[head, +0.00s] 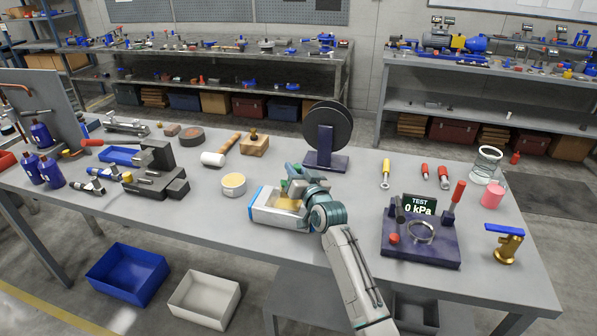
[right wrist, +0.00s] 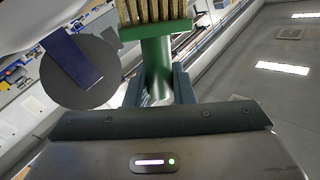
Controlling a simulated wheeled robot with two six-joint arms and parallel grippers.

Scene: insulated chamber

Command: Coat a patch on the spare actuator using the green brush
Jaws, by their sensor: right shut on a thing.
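My right gripper (head: 300,190) is shut on the green brush (right wrist: 156,60). In the right wrist view the green handle stands between the fingers and tan bristles (right wrist: 155,10) show at the top edge. In the head view a bit of the brush's green (head: 291,186) shows at the gripper. A silver block with a blue end (head: 262,204), which looks like the spare actuator, lies on the table below and beside my right gripper. A yellowish area shows on its top. The gripper and arm hide its right part; I cannot tell whether the bristles touch it. My left gripper is out of view.
An open round tin with pale yellow contents (head: 233,185) stands left of the block. A black reel on a stand (head: 326,135) is behind the gripper. A test fixture (head: 420,240) stands to the right. A mallet (head: 220,152) and wooden block (head: 255,145) lie further back.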

